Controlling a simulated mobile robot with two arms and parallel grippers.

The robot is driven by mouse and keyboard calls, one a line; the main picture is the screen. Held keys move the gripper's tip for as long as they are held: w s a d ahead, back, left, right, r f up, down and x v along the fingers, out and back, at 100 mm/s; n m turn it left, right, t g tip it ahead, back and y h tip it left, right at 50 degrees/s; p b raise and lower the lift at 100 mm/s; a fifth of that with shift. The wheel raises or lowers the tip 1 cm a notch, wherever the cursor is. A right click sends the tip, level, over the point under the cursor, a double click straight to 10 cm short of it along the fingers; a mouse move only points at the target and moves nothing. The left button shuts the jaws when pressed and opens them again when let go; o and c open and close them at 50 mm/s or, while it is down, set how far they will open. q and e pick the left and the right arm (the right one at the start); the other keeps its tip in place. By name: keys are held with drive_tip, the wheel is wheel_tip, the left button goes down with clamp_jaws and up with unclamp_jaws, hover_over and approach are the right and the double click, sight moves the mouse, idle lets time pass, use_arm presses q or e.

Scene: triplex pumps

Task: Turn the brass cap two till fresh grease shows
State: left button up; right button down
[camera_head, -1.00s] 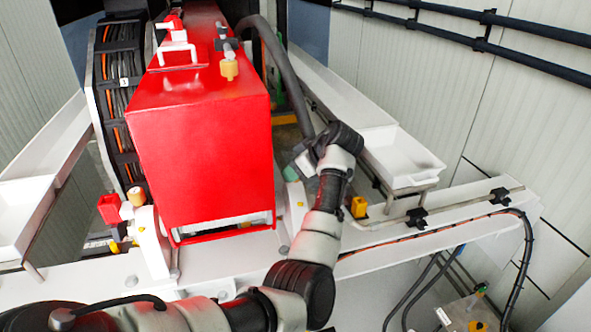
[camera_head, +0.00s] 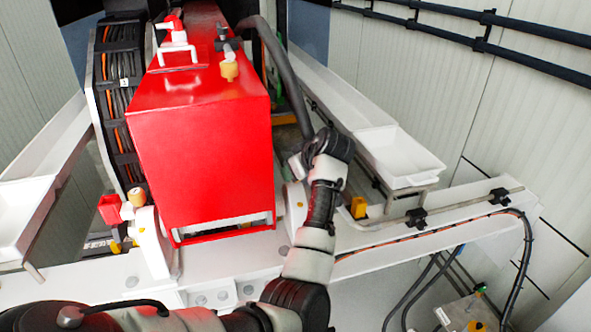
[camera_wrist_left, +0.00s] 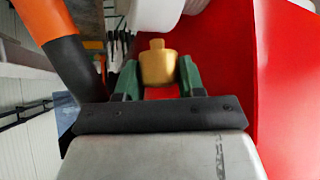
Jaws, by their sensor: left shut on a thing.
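In the left wrist view a brass cap (camera_wrist_left: 158,66) with a small knob stands between the two green fingers of my left gripper (camera_wrist_left: 158,80). The gripper is shut on this cap, close beside a red housing and a white round part. In the head view my left arm reaches to the right side of the red pump housing (camera_head: 205,150), and its wrist hides the fingers and this cap. Two other brass-coloured caps show there: one on top of the pump (camera_head: 229,70) and one at its left side (camera_head: 137,196). I see no grease. My right gripper is not in view.
A thick black hose (camera_head: 285,75) curves down close to my left wrist. A white tray (camera_head: 400,160) lies to the right. A yellow block (camera_head: 359,207) and a thin pipe sit on the white frame (camera_head: 460,222). A red box-shaped part (camera_head: 110,209) is at the left.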

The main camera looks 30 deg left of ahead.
use_arm(q)
drive_tip(key=o, duration=0.9)
drive_tip(key=shift+d, duration=0.1)
drive_tip(key=shift+d+r+b, duration=0.25)
drive_tip(key=shift+b, duration=0.05)
drive_tip(key=b+v, duration=0.4)
drive_tip(key=v, duration=0.6)
